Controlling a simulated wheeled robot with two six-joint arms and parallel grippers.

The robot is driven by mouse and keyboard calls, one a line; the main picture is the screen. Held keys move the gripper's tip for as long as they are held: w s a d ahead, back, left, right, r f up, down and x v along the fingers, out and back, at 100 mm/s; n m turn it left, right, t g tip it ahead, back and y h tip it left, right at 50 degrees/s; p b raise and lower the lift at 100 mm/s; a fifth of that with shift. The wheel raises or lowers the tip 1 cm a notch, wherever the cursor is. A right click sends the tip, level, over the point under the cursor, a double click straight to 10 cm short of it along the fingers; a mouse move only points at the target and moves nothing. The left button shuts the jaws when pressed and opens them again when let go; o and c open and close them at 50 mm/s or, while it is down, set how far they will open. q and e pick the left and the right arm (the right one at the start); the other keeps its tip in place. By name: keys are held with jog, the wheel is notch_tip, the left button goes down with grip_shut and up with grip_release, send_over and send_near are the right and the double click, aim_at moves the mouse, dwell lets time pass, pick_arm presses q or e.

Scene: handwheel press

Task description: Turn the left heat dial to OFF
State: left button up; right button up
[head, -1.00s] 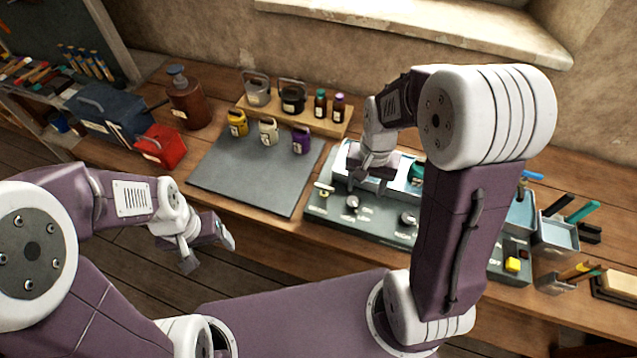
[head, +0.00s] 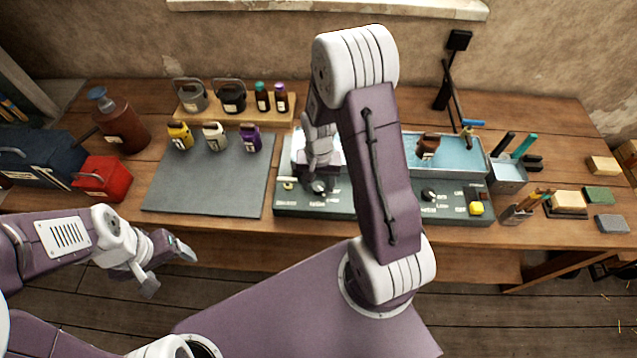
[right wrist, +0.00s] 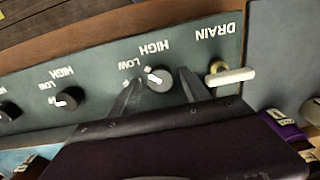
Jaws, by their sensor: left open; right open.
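The left heat dial (right wrist: 160,80) is a round dark knob with a white pointer, on the green front panel (right wrist: 215,85). In the right wrist view the panel's lettering is upside down, and the pointer slants toward the word LOW. The left dial also shows in the head view (head: 319,187), just below my right gripper (head: 318,168). My right gripper is open, with its fingers (right wrist: 158,88) on either side of the dial; contact cannot be told. My left gripper (head: 170,268) is open and empty, in front of the table at left.
A yellow drain tap with a pale handle (right wrist: 232,77) sits close beside one right finger. Another dial (right wrist: 68,98) is on the panel's other side. A yellow button (head: 476,208) is at the panel's right end. The grey mat (head: 205,185) has free room.

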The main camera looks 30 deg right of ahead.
jog(key=shift+s+d+f, duration=0.1)
jog(key=shift+f, duration=0.05)
jog(key=shift+a, duration=0.2)
jog(key=c, duration=0.4)
jog(key=shift+d, duration=0.1)
grip_shut()
jog(key=shift+n, duration=0.3)
jog(key=n, duration=0.3)
jog(key=shift+n+p, duration=0.3)
jog(key=shift+p, duration=0.1)
jog(key=n, duration=0.4)
jog(key=shift+n+p, duration=0.3)
jog(key=shift+p, duration=0.05)
jog(key=shift+w+n, duration=0.2)
jog(key=shift+n, duration=0.1)
